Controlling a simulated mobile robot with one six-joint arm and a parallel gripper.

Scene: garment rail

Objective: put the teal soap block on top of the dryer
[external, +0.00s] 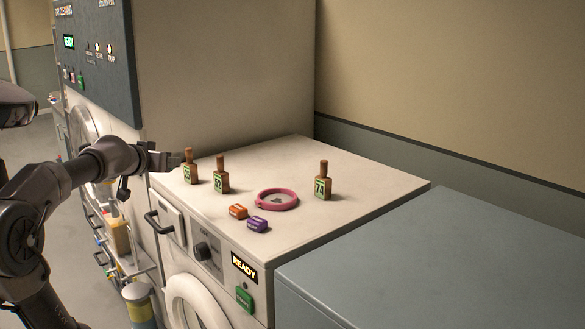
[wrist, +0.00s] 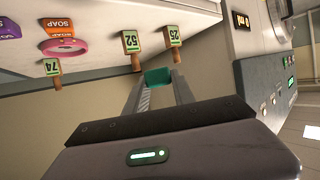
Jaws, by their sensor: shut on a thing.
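The teal soap block (wrist: 158,76) is held between the fingertips of my gripper (wrist: 160,90) in the wrist view. In the external view my gripper (external: 172,160) is at the left edge of the white dryer's top (external: 250,158), close to the wooden-handled stamp marked 25 (external: 190,171). The teal block cannot be made out there. Whether the block touches the top is not clear. The wrist view is turned upside down.
Stamps marked 52 (external: 221,178) and 74 (external: 323,184) stand on the top. A pink ring (external: 277,199), an orange soap block (external: 238,211) and a purple soap block (external: 257,224) lie there too. A tall machine (external: 220,70) rises behind.

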